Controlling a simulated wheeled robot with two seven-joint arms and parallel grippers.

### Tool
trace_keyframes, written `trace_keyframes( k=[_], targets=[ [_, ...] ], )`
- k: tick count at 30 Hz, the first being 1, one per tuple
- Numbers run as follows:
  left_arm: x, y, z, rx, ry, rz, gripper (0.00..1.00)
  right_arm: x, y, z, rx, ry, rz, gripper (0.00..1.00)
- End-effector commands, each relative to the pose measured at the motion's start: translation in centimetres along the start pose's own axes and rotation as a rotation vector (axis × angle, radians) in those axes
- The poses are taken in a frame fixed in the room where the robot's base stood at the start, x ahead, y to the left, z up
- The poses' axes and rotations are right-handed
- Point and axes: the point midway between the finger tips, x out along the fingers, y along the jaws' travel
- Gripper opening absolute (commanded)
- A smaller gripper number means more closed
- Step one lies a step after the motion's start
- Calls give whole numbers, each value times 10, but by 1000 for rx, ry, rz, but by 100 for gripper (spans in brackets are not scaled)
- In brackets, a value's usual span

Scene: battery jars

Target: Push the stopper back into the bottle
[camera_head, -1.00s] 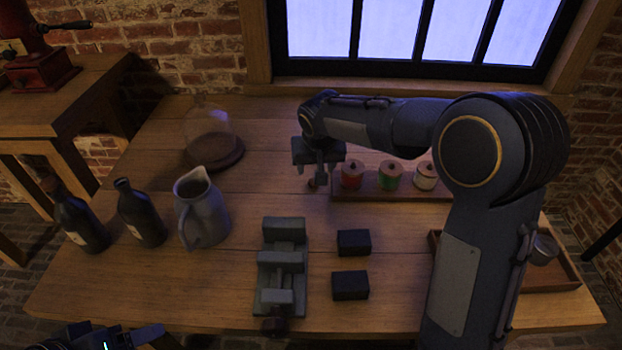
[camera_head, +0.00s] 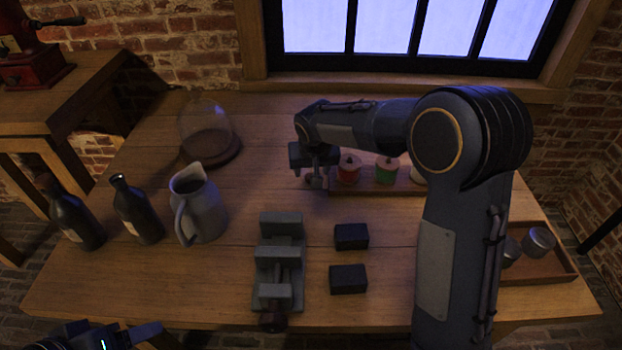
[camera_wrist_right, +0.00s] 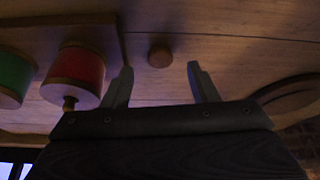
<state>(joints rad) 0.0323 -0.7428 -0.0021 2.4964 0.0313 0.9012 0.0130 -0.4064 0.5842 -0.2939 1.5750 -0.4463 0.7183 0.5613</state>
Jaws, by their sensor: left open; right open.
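A small round brown stopper (camera_wrist_right: 160,55) lies on the table, seen between the open fingertips of my right gripper (camera_wrist_right: 159,72) in the right wrist view. Nothing is in that gripper's grasp. In the head view my right gripper (camera_head: 317,182) is low over the table, left of the spool rack, and mostly hides the stopper. Two dark bottles stand upright at the left: the outer bottle (camera_head: 75,220) has a brownish top, and the inner bottle (camera_head: 138,212) shows a bare rim. My left gripper (camera_head: 130,338) is open at the bottom left edge, partly cut off.
A grey jug (camera_head: 203,215) stands beside the inner bottle, with a glass dome (camera_head: 205,120) on a wooden base behind. A red spool (camera_head: 348,170) and others sit on a rack close right of my right gripper. A vise (camera_head: 280,255) and two dark blocks (camera_head: 350,237) occupy the front middle.

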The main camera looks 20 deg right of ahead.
Motion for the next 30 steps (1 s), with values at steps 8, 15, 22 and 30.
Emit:
trace_keyframes(
  k=[8,15,22,30],
  targets=[
    [3,-1,2,0,0,0,69,34,0,1,0,-1,0,54],
    [3,-1,2,0,0,0,69,35,0,1,0,0,0,54],
    [3,-1,2,0,0,0,69,35,0,1,0,0,0,38],
    [3,-1,2,0,0,0,69,35,0,1,0,0,0,6]
  ],
)
